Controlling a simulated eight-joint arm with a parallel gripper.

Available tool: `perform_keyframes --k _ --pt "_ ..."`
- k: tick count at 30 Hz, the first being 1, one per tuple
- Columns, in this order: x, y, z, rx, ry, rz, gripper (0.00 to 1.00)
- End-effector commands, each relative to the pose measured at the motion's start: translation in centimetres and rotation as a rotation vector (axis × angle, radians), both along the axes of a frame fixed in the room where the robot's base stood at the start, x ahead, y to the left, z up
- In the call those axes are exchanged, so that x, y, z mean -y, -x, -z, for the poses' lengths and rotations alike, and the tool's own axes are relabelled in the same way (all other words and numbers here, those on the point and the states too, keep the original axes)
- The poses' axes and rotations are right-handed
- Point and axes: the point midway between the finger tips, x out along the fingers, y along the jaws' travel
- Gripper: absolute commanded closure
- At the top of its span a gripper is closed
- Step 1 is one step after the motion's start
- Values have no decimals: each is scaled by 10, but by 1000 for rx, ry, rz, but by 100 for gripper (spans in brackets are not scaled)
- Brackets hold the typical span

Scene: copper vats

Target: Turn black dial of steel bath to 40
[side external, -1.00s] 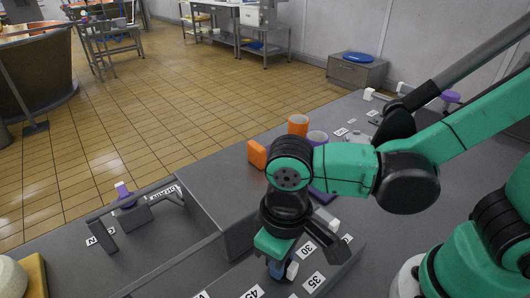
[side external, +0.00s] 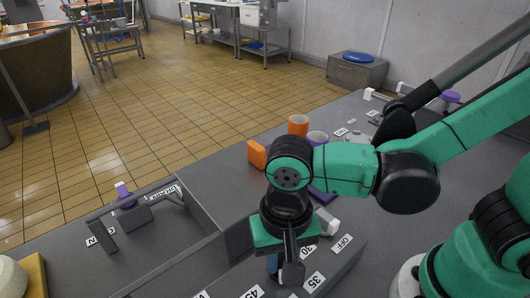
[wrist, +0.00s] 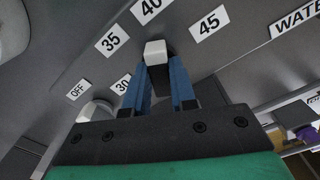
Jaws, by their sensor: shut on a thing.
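The black dial (wrist: 160,74) sits between the two blue fingers of my gripper (wrist: 161,68) in the wrist view. My gripper is shut on it. The dial's white pointer end (wrist: 155,50) shows beyond the fingers and points at about the 40 label (wrist: 150,8). The 35 label (wrist: 112,40) lies to its left and the 45 label (wrist: 209,22) to its right. In the side view my gripper (side external: 288,273) is down on the grey bath panel (side external: 232,277), beside the 35 label (side external: 314,282); it hides most of the dial there.
A white knob (side external: 327,222) stands close behind my gripper, near the OFF label (side external: 342,243). A purple-topped lever (side external: 124,195) and a rail are at left.

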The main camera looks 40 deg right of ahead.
Motion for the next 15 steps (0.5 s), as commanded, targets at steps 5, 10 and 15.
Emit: perform_keyframes --k 5,10,15 --pt "0 0 0 0 0 37 100" --pt "0 0 0 0 0 49 100" --pt "0 0 0 0 0 49 100"
